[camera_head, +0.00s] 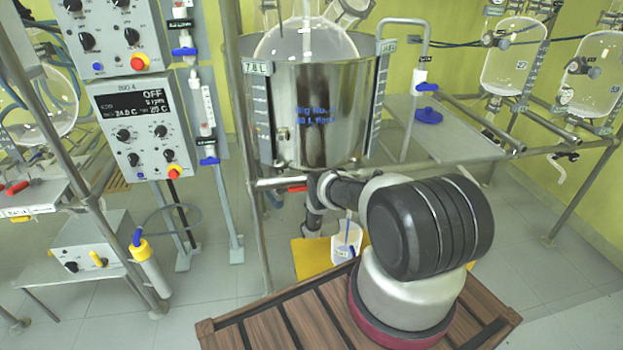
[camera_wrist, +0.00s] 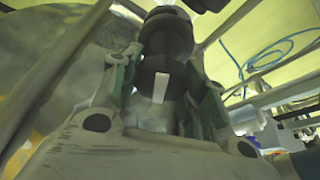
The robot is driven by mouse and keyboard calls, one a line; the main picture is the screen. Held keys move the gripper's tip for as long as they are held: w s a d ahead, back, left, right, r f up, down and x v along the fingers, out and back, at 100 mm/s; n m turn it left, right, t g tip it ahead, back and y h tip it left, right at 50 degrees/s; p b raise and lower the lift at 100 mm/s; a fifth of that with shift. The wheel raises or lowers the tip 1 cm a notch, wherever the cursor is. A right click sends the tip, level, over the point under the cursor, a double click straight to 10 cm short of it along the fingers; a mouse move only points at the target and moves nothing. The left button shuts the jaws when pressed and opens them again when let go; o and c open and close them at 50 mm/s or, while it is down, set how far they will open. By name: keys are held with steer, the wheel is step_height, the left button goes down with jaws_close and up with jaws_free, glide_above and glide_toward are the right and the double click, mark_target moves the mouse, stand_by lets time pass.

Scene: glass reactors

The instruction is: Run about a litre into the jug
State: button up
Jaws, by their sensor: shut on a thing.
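The clear jug (camera_head: 346,241) stands on a yellow surface (camera_head: 308,258) below the steel vessel, with a blue strip on it. The steel vessel (camera_head: 315,125) holds a round glass flask (camera_head: 308,42) and carries blue lettering. A dark outlet pipe (camera_head: 313,218) hangs under the vessel, left of and above the jug. My gripper (camera_wrist: 165,72) is shut on a dark valve part (camera_wrist: 165,50) with a white tab, between its green-padded fingers. In the head view my arm hides most of the gripper. I cannot see any flow or the liquid level in the jug clearly.
A red handle (camera_head: 297,188) sits at the frame bar under the vessel. A control box (camera_head: 141,125) reading OFF stands at the left. Metal frame posts stand close around the vessel.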

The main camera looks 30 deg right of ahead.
steer(key=o, duration=1.1)
steer(key=shift+c, duration=0.2)
steer(key=v, duration=1.2)
